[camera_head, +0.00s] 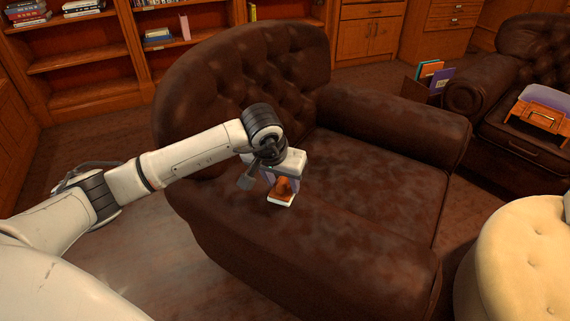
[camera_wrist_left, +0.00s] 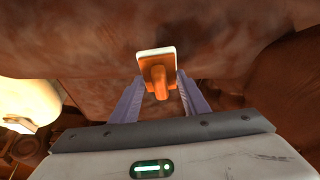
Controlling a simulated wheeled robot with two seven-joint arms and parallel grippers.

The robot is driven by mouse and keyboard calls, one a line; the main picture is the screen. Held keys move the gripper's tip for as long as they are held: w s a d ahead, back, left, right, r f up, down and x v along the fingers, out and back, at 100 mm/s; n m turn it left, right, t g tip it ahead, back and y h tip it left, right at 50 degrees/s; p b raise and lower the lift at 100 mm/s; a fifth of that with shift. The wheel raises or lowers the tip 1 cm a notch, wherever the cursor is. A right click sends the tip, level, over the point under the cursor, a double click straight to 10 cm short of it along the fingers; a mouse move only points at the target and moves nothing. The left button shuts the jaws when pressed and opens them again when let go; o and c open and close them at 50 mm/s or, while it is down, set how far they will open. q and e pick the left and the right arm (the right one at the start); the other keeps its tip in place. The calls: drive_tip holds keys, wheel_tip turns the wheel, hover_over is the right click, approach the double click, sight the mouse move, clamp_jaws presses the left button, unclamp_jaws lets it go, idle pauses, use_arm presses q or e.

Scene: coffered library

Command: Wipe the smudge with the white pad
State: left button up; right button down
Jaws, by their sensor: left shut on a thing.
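The white pad (camera_head: 281,201) is the flat base under an orange-brown block and handle (camera_head: 283,186). My left gripper (camera_head: 275,183) is shut on the handle, just over the near arm of a dark brown leather armchair (camera_head: 330,235). In the left wrist view the pad (camera_wrist_left: 156,50) shows as a white edge behind the orange block, with the handle (camera_wrist_left: 160,82) between my left gripper's two fingers (camera_wrist_left: 155,98). I cannot tell whether the pad touches the leather. The leather is mottled, and I cannot pick out a distinct smudge. My right gripper is not in view.
A cream tufted ottoman (camera_head: 525,262) stands at the lower right. A second leather armchair (camera_head: 500,95) at the right carries a wooden stand (camera_head: 543,118). Bookshelves (camera_head: 90,65) line the back. The floor left of the near armchair is clear apart from my arm above it.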

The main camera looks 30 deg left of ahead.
use_arm(q)
drive_tip(key=shift+r+p, duration=1.1)
drive_tip(key=shift+r, duration=0.85)
